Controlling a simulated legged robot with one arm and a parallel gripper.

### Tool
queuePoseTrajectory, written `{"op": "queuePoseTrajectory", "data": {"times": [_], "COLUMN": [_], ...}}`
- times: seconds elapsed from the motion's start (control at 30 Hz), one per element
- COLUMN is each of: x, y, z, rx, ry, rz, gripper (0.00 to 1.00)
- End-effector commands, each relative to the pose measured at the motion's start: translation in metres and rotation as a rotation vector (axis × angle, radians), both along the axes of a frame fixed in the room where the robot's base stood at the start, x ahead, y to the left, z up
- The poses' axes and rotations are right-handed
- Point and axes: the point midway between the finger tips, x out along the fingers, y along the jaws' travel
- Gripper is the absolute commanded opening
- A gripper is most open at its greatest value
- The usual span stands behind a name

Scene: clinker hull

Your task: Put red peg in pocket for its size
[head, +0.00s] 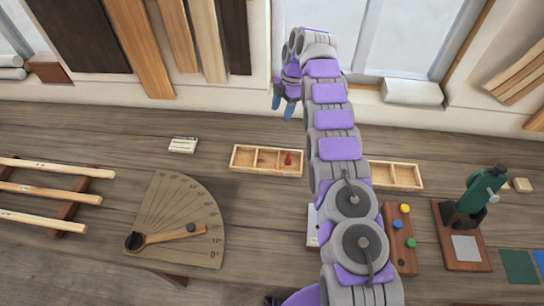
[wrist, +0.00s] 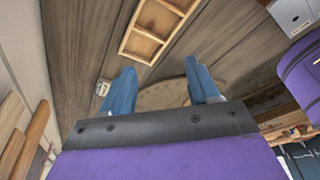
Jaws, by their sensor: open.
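A small red peg (head: 288,159) is in the right compartment of a shallow wooden tray (head: 232,165) on the bench; whether it stands or leans is hard to tell. Part of a divided wooden tray also shows at the top of the wrist view (wrist: 124,45), with no red peg visible there. A second shallow wooden tray (head: 420,180) lies right of my arm, its left part hidden behind the arm. My gripper (head: 283,105), with blue fingers, is raised above the back of the bench. In the wrist view its fingers (wrist: 160,85) are apart with nothing between them.
A wooden block with coloured knobs (head: 402,240) and a green device on a wooden base (head: 465,240) stand at right. A fan-shaped angle board (head: 180,220) and wooden strips (head: 55,195) lie at left. A small pale block (head: 183,145) lies left of the tray.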

Motion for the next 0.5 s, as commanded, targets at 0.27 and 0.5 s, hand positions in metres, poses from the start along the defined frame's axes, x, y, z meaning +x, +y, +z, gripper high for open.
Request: {"op": "queuePoseTrajectory", "data": {"times": [0.27,0.5], "x": [0.002,0.003], "y": [-0.004,-0.009], "z": [0.013,0.013], "rx": [0.002,0.005], "ry": [0.0,0.0], "rz": [0.001,0.001], "gripper": [0.61,0.61]}}
